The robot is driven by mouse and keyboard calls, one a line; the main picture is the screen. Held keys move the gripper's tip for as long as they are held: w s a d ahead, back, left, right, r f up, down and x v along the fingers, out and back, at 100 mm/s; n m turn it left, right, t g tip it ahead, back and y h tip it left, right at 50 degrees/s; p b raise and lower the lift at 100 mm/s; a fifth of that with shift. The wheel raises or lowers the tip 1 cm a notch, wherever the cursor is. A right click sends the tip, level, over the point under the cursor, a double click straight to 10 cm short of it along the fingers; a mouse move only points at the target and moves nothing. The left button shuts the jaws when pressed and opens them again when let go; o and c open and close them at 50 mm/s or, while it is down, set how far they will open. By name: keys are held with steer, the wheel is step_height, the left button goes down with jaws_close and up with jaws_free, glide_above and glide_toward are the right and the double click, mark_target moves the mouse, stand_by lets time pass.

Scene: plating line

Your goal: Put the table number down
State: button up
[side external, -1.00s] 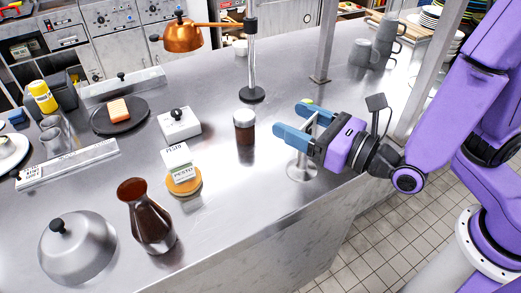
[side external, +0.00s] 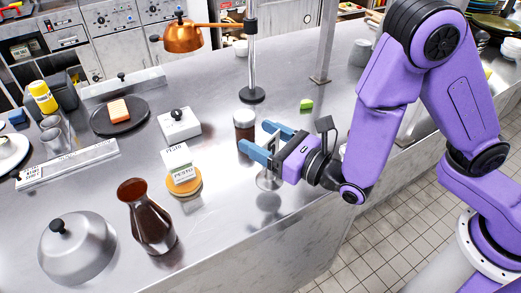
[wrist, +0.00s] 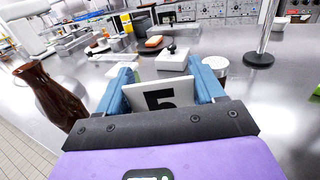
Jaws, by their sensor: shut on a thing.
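The table number is a white card with a black 5 (wrist: 160,98) on a stand with a round metal base (side external: 268,182). My gripper (side external: 258,137) is shut on the card, which shows between the blue fingers in the wrist view (wrist: 166,85). In the side view the card is mostly hidden by the gripper. The base hangs below the gripper with its reflection (side external: 268,203) apart beneath it, so it looks held a little above the steel counter (side external: 310,150).
A dark jar (side external: 244,124) stands just beyond my fingers. The pesto container (side external: 184,184), brown carafe (side external: 150,215) and cloche (side external: 78,248) stand to the left. A heat lamp post (side external: 252,60) and small green block (side external: 306,104) are behind. Counter right of the pesto is clear.

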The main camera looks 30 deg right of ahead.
mark_target(260, 174)
steer(key=shift+w+a+f, duration=0.1)
steer(key=shift+w+f, duration=0.05)
steer(key=shift+f, duration=0.6)
steer(key=shift+w+a+f, duration=0.1)
steer(key=shift+w+f, duration=0.05)
steer(key=shift+f, duration=1)
steer(key=shift+f, duration=0.15)
steer(key=o, duration=1.5)
steer(key=shift+r, duration=0.2)
steer(key=shift+v, duration=6)
